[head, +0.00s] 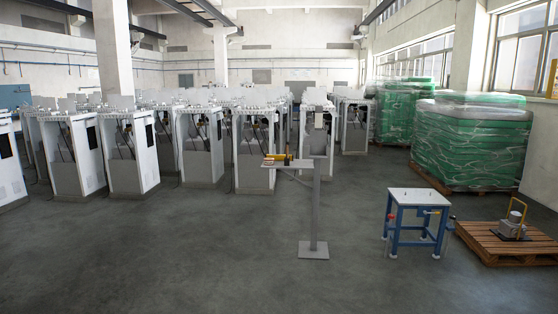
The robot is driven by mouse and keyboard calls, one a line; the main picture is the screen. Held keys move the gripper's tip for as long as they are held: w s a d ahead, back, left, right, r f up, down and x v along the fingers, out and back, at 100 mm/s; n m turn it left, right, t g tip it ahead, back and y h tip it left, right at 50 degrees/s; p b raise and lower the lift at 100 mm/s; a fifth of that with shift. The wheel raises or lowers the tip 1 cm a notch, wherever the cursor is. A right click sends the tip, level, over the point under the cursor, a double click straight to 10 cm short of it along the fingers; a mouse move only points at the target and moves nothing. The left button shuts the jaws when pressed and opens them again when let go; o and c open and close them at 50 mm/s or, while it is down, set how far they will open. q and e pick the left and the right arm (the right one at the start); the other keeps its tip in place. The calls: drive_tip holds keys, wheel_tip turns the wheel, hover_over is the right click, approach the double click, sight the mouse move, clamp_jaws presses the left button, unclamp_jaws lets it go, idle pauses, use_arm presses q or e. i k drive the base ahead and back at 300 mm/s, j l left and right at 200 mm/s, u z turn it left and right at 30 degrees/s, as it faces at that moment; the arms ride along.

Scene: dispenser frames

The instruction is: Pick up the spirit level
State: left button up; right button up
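I cannot pick out the spirit level for certain at this distance. A small yellow object (275,157) lies on the small shelf (298,163) of a grey post stand (314,210) in the middle of the room; it may be the level, but it is too small to tell. A dark upright item (287,158) is beside it. Neither of my grippers shows in the head view.
A blue-legged table (415,197) stands at the right, beside a wooden pallet (490,247) bearing a grey and yellow device (513,222). Green wrapped stacks (470,145) stand behind. White cabinets (130,155) fill the left and back. The foreground floor is clear.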

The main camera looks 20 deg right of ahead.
sight(277, 157)
drive_tip(key=i+z, duration=0.25)
drive_tip(key=i, duration=5)
drive_tip(key=i+z, duration=0.4)
drive_tip(key=i, duration=0.15)
drive_tip(key=i+j+z, duration=0.35)
drive_tip(key=i, duration=0.2)
drive_tip(key=i+j+z, duration=1.15)
drive_tip(key=k+j, duration=0.05)
drive_tip(key=k, duration=0.05)
